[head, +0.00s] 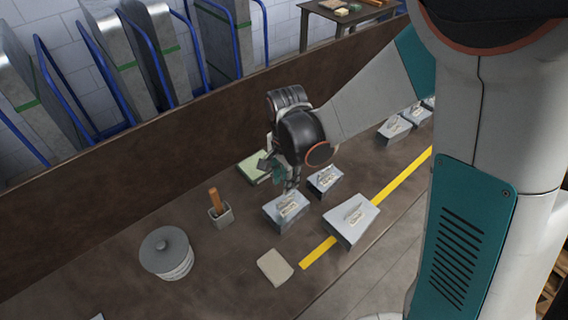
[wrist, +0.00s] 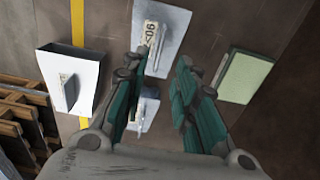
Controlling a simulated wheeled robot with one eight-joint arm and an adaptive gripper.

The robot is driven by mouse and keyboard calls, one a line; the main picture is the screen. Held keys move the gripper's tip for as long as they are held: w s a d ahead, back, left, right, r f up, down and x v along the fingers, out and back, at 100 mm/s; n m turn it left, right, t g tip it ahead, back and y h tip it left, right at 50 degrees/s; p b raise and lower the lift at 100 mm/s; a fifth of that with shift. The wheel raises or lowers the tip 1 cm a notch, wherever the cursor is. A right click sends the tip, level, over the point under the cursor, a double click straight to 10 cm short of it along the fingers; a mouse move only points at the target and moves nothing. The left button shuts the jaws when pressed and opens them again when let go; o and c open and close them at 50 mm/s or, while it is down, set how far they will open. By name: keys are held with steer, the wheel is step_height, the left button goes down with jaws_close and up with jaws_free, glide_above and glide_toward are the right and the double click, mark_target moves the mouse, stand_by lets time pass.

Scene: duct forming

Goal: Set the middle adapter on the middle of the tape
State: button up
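My gripper (head: 281,183) is open and empty, pointing down over the bench; its teal fingers stand apart in the wrist view (wrist: 155,80). Below it is a grey adapter with a labelled top tab (head: 286,211), which shows ahead of the fingertips in the wrist view (wrist: 168,45). A smaller adapter (head: 325,180) lies to its right and is partly hidden by a finger in the wrist view (wrist: 147,107). A wider adapter (head: 351,221) sits across the yellow tape (head: 402,176) near its front end; the tape shows on both sides of it.
A green pad (head: 252,168) lies behind my gripper. A small holder with a wooden handle (head: 221,213), a round lidded tin (head: 166,253) and a beige pad (head: 274,267) are on the left. More grey pieces (head: 394,128) lie farther right. A raised board (head: 110,195) backs the bench.

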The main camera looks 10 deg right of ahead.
step_height(320, 180, down, 9)
steer(key=b, duration=0.7)
steer(key=shift+f, duration=0.1)
jaws_close()
steer(key=shift+r, duration=0.2)
step_height(320, 180, up, 9)
steer(key=p, duration=0.6)
steer(key=shift+f, duration=0.1)
